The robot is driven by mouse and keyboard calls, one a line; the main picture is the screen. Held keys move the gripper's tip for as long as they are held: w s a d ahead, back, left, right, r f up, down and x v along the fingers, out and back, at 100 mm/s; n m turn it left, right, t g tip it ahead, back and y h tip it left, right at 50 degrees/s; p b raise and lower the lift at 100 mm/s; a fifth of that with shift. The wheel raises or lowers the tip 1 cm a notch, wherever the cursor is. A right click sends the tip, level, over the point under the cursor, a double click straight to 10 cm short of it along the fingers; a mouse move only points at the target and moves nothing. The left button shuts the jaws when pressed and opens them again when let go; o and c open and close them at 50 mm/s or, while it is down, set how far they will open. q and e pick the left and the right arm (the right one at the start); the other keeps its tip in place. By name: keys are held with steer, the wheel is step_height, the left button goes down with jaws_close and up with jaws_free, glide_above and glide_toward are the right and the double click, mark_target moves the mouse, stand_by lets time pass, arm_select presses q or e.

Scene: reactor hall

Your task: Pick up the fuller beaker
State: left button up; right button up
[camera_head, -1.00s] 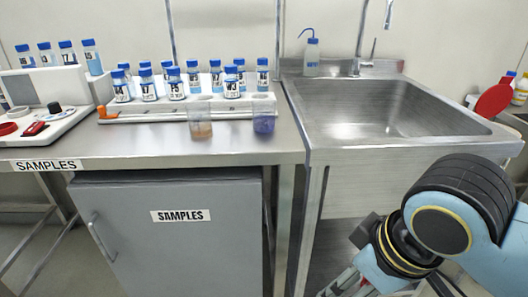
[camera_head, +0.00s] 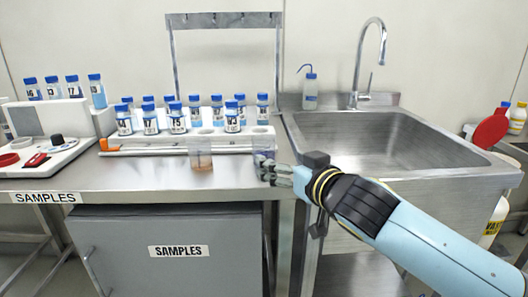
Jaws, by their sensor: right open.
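A clear beaker (camera_head: 201,159) with a shallow orange-brown liquid stands on the steel counter in front of the vial rack. My right gripper (camera_head: 264,168) reaches in from the right, low over the counter's right part, with its fingers pointing left. It is open. It covers the spot where a beaker with purple liquid stood in the earlier view; that beaker is now almost wholly hidden behind the fingers. I cannot tell whether the fingers touch it. My left gripper is not in view.
A white rack (camera_head: 150,143) with several blue-capped vials stands behind the beakers. A steel sink (camera_head: 385,145) with a tap (camera_head: 372,62) and a wash bottle (camera_head: 310,88) is on the right. A white instrument (camera_head: 60,150) stands at left. The counter's front middle is clear.

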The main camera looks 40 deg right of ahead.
mark_target(269, 155)
steer(key=x, duration=0.9)
steer(key=shift+d+f, duration=0.1)
steer(key=shift+f, duration=0.2)
steer(key=c, duration=1.3)
